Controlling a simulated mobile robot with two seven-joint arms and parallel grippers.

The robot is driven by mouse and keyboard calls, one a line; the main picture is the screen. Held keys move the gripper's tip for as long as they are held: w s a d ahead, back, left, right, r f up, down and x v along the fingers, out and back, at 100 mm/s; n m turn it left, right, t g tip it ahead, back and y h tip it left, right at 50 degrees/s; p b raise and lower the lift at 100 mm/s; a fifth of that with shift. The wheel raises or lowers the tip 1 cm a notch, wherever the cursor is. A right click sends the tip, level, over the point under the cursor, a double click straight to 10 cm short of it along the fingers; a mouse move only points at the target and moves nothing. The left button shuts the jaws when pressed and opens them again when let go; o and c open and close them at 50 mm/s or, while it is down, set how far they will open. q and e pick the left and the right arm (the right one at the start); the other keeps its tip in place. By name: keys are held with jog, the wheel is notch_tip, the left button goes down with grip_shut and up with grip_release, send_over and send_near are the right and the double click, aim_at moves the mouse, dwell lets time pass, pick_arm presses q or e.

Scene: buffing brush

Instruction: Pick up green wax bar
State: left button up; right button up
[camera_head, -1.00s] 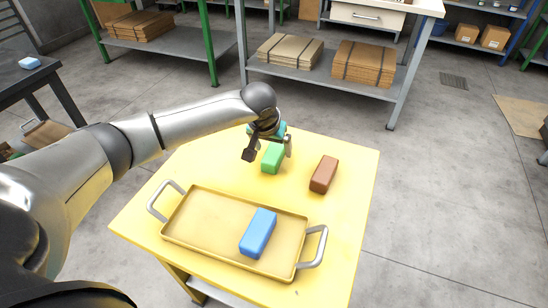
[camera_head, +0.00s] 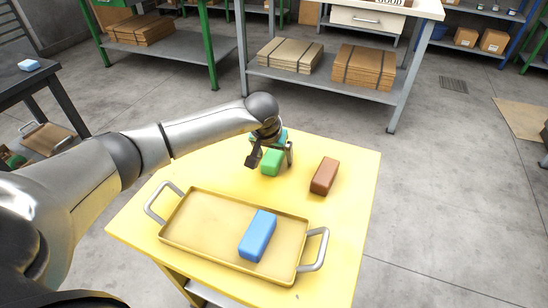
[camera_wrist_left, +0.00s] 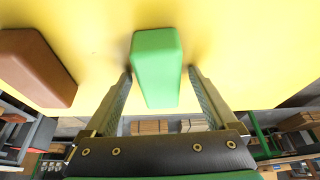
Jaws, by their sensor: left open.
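The green wax bar (camera_head: 272,161) lies on the yellow table (camera_head: 345,222), near its back edge. In the left wrist view the green bar (camera_wrist_left: 157,66) sits between the tips of my two fingers, with a gap on each side. My left gripper (camera_head: 270,160) is open, with its fingers on either side of the bar's far part. It also shows open in the left wrist view (camera_wrist_left: 160,80). Whether the fingertips reach the table is hard to tell. My right gripper is not in view.
A brown bar (camera_head: 324,176) lies on the table right of the green one, and it shows at the left of the wrist view (camera_wrist_left: 38,66). A tray (camera_head: 205,228) with two handles holds a blue bar (camera_head: 257,235) at the table's front.

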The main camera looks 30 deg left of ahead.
pick_arm(q)
jog(key=shift+f, duration=0.1)
jog(key=shift+c, duration=0.3)
grip_shut()
